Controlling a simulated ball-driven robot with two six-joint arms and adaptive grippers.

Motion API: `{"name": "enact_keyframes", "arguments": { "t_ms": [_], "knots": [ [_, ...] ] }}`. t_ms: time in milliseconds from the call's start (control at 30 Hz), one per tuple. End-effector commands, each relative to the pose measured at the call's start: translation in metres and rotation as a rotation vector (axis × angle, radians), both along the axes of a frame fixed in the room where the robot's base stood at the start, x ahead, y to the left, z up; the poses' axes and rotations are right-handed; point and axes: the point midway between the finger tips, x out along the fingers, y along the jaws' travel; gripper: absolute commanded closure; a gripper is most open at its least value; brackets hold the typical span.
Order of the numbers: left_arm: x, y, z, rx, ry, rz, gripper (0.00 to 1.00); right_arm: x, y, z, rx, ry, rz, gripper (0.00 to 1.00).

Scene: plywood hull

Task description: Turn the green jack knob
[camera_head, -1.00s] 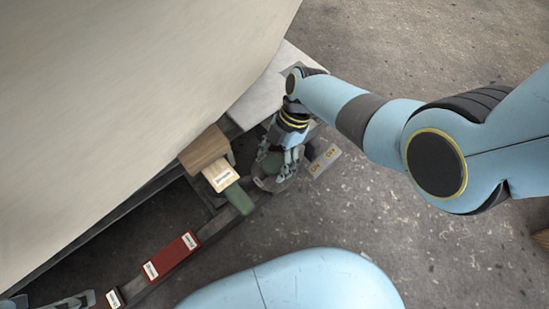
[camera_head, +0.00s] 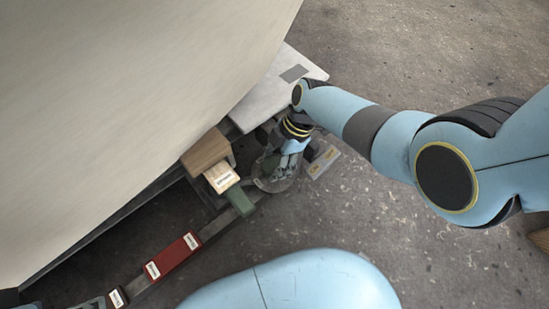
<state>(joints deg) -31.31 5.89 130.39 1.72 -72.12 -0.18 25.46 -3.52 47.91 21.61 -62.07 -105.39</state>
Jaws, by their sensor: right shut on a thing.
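My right gripper (camera_head: 277,170) reaches down over the round grey disc-like part (camera_head: 264,186) of the jack, next to the hull. Its fingers are shut on the green jack knob, which the fingers and wrist almost wholly hide. A green block (camera_head: 241,202) lies just left of the disc. A grey piece that looks like part of my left gripper (camera_head: 92,303) shows at the bottom left edge, cut off by the frame, so its jaws cannot be read.
The pale hull (camera_head: 120,90) fills the upper left. A wooden block (camera_head: 206,151), a labelled pale block (camera_head: 222,177) and a red labelled block (camera_head: 172,255) line its edge. A grey plate with yellow marks (camera_head: 323,162) lies right of the gripper. Floor (camera_head: 400,270) is open at right.

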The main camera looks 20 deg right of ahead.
Motion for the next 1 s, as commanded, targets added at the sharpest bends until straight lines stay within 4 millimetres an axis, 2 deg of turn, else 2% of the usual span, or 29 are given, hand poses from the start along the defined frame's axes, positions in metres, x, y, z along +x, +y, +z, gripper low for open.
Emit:
{"name": "enact_keyframes", "arguments": {
  "t_ms": [1000],
  "knots": [
    [-0.036, 0.020, -0.044, 0.045, 0.135, 0.013, 0.26, -0.003, 0.002, 0.002, 0.001, -0.003, -0.955, 0.83]
  ]
}}
